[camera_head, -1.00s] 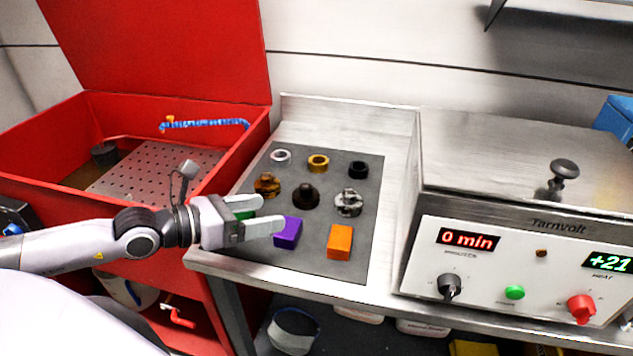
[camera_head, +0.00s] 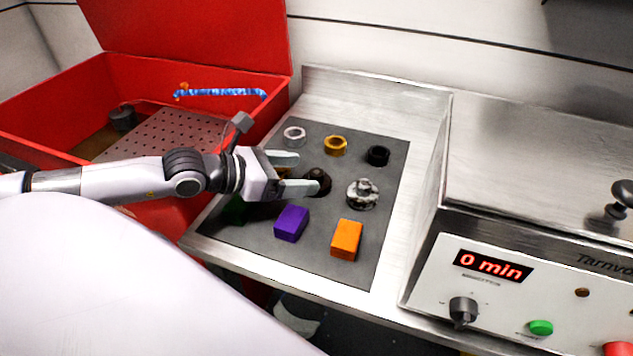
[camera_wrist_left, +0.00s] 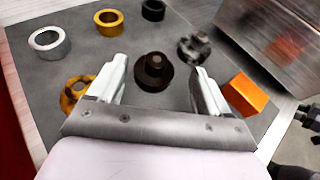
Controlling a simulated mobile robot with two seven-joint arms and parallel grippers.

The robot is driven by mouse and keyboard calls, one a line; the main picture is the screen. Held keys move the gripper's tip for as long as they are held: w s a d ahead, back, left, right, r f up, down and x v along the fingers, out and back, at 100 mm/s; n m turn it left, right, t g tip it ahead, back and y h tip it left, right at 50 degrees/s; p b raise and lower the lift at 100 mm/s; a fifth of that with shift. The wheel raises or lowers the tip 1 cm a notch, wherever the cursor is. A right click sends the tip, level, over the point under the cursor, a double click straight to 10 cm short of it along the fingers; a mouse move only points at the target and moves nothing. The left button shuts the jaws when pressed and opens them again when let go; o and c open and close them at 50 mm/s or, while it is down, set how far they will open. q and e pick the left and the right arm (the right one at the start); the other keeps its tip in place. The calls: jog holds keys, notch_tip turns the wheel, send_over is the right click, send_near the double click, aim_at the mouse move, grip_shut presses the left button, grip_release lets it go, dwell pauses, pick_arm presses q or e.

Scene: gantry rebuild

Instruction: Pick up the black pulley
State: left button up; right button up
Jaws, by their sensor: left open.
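The black pulley (camera_head: 318,182) sits on the grey mat, in the middle of the parts, with a stepped round shape and a raised hub. In the left wrist view the black pulley (camera_wrist_left: 153,72) lies ahead of and between the fingertips, not gripped. My left gripper (camera_head: 300,172) is open and empty; one finger covers part of the pulley in the head view. In the left wrist view the open fingers of my left gripper (camera_wrist_left: 162,75) show on both sides. My right gripper is not in view.
On the mat (camera_head: 385,215) are a silver ring (camera_head: 294,136), gold ring (camera_head: 335,146), black ring (camera_head: 378,156), silver pulley (camera_head: 362,194), purple block (camera_head: 292,223) and orange block (camera_head: 347,239). A gold part (camera_wrist_left: 72,95) is beside the left finger. A metal heater box (camera_head: 540,180) stands right; a red bin (camera_head: 60,90) left.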

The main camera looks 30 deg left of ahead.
aim_at(312, 174)
pick_arm(q)
jog(key=shift+w, duration=0.15)
jog(key=shift+x, duration=2.5)
jog(key=shift+a+f, duration=0.15)
grip_shut()
